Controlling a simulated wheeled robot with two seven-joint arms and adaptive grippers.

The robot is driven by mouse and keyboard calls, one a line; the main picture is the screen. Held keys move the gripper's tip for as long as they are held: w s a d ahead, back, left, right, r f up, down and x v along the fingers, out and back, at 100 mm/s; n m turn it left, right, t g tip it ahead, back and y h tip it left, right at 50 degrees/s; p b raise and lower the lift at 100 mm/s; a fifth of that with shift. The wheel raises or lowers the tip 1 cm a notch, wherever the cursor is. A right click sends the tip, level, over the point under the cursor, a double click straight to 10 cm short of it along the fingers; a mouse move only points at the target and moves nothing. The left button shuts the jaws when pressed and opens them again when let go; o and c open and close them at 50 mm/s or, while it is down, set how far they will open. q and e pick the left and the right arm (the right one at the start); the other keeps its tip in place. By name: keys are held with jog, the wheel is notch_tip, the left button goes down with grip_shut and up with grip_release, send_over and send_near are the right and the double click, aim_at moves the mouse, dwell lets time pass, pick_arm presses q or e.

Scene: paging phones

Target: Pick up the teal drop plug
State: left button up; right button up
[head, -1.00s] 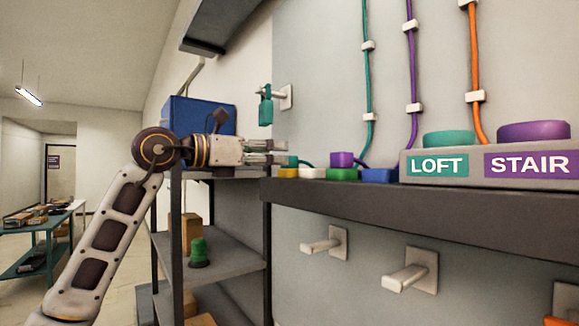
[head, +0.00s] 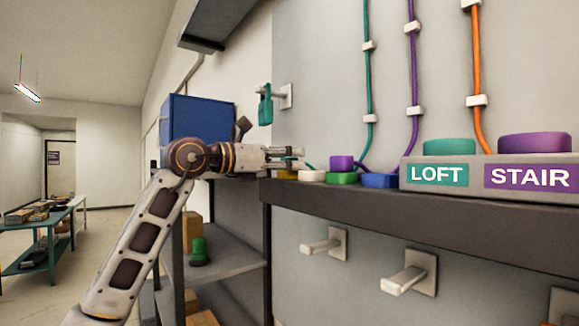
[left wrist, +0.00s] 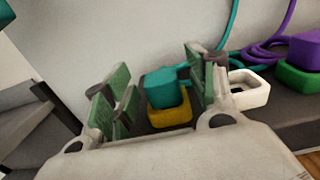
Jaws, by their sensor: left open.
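The teal drop plug (left wrist: 165,87) sits on a yellow socket (left wrist: 170,117) in the left wrist view, with a teal cord running off behind it. My left gripper (left wrist: 158,92) is open, its green-padded fingers on either side of the plug with no clear grip on it. In the head view the left gripper (head: 292,158) is over the left end of the ledge, above the yellow socket (head: 287,175), and its fingers mostly hide the plug. My right gripper is not in view.
An empty white socket (head: 311,177) is beside the yellow one. Further right are a purple plug (head: 342,162) on a green socket (head: 342,179), a blue socket (head: 379,180) and the LOFT/STAIR box (head: 478,188). A teal padlock-like object (head: 265,107) hangs above.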

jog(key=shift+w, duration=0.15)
pick_arm(q)
jog(key=shift+c, duration=0.6)
jog(key=c, duration=1)
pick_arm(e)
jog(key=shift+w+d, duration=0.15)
pick_arm(q)
jog(key=shift+r, duration=0.1)
jog(key=shift+r, duration=4.9)
jog(key=shift+r, duration=0.1)
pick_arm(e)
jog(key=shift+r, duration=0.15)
pick_arm(q)
jog(key=shift+r+p, duration=0.85)
jog(key=shift+p, duration=0.05)
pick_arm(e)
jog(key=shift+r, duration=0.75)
